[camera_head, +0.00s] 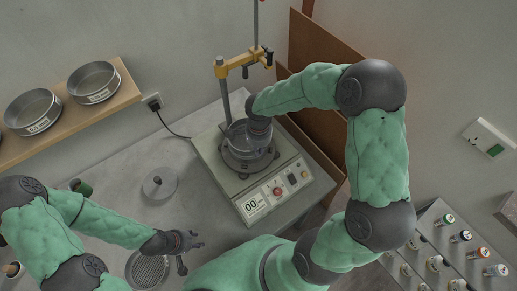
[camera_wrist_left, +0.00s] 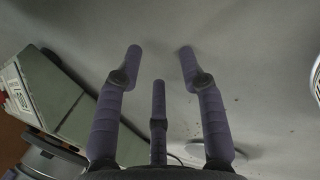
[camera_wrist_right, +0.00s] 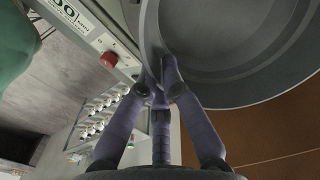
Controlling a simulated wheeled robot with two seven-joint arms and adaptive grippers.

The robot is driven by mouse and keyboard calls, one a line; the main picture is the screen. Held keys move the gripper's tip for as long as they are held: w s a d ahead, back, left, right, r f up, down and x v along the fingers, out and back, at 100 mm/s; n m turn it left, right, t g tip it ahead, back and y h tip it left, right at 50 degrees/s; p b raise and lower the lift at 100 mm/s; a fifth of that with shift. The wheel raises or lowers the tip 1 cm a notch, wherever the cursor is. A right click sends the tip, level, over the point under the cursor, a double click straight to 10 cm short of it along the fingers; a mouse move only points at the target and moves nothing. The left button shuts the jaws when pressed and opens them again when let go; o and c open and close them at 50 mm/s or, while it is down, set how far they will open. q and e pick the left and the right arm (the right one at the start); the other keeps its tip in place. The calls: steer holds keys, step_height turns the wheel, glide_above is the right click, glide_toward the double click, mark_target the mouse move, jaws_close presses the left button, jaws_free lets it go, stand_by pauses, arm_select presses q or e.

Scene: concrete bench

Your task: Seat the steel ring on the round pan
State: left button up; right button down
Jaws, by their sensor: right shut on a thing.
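The steel ring (camera_head: 236,131) is at the shaker, over the round pan (camera_head: 246,163), partly covered by my right gripper and wrist (camera_head: 257,122). In the right wrist view, my right gripper (camera_wrist_right: 160,80) is shut on the ring's wall (camera_wrist_right: 152,25), with the ring's wide round opening toward the upper right. I cannot tell whether the ring touches the pan or sits level. My left gripper (camera_head: 192,241) is open and empty above the bench; its spread fingers also show in the left wrist view (camera_wrist_left: 160,70).
The shaker (camera_head: 212,150) has a control panel and a clamp post (camera_head: 224,92) behind. A knobbed lid (camera_head: 158,184) and a mesh sieve (camera_head: 148,270) lie on the bench. A wall shelf (camera_head: 118,101) holds two sieves. Bottles (camera_head: 462,237) stand at right.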

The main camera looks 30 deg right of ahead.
arm_select(q)
steer(key=shift+a+f+b, duration=0.1)
steer(key=shift+f+b, duration=0.4)
steer(key=shift+f, duration=0.05)
arm_select(e)
steer(key=shift+a+f, duration=0.1)
steer(key=shift+f, duration=0.25)
arm_select(q)
steer(key=shift+f, duration=0.25)
arm_select(e)
steer(key=shift+f, duration=0.2)
steer(key=c, duration=1.3)
jaws_free()
steer(key=shift+c, duration=0.2)
step_height(320, 180, up, 8)
arm_select(q)
steer(key=shift+r, duration=0.2)
arm_select(e)
steer(key=shift+r, duration=0.1)
